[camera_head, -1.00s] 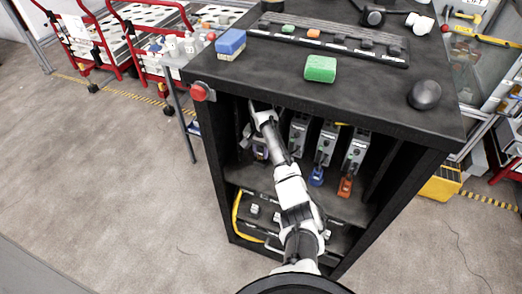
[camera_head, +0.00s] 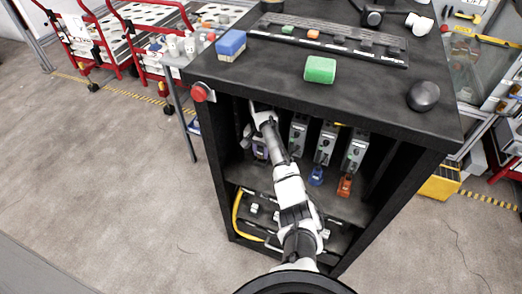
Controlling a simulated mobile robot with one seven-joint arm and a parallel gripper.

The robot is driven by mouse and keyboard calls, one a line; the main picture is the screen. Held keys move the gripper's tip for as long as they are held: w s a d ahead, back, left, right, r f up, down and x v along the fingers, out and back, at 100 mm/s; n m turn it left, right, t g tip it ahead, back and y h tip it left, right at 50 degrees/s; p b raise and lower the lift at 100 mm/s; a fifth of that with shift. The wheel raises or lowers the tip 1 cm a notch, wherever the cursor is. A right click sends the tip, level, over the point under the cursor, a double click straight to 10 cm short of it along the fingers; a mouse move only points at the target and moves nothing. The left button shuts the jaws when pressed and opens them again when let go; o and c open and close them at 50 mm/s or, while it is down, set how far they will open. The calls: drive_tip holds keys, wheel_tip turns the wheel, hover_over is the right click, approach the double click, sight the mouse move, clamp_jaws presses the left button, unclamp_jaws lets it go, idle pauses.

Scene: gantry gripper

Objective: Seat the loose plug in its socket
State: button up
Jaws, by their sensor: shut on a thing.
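My gripper (camera_head: 262,118) is at the end of my white and grey arm, inside the upper bay of the black cabinet (camera_head: 212,165), at its left side. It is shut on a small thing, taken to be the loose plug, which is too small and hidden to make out. A grey-purple module (camera_head: 260,150) stands just below and behind the gripper. Grey modules (camera_head: 299,133), (camera_head: 326,143) and (camera_head: 356,150) stand to its right. A blue connector (camera_head: 317,175) and an orange connector (camera_head: 345,187) sit below two of them. The socket cannot be told apart.
On the cabinet top are a green block (camera_head: 320,69), a blue block (camera_head: 231,42) and a dark knob (camera_head: 424,95). A red button (camera_head: 201,92) juts from the left front corner. A yellow cable (camera_head: 237,215) runs in the lower bay. Floor to the left is clear.

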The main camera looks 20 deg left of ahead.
drive_tip(key=shift+f, duration=0.8)
drive_tip(key=o, duration=1.1)
drive_tip(key=shift+c, duration=0.2)
wheel_tip(320, 180, up, 8)
drive_tip(key=shift+f+b, duration=0.25)
drive_tip(key=shift+b, duration=0.95)
drive_tip(key=shift+s+f, duration=0.1)
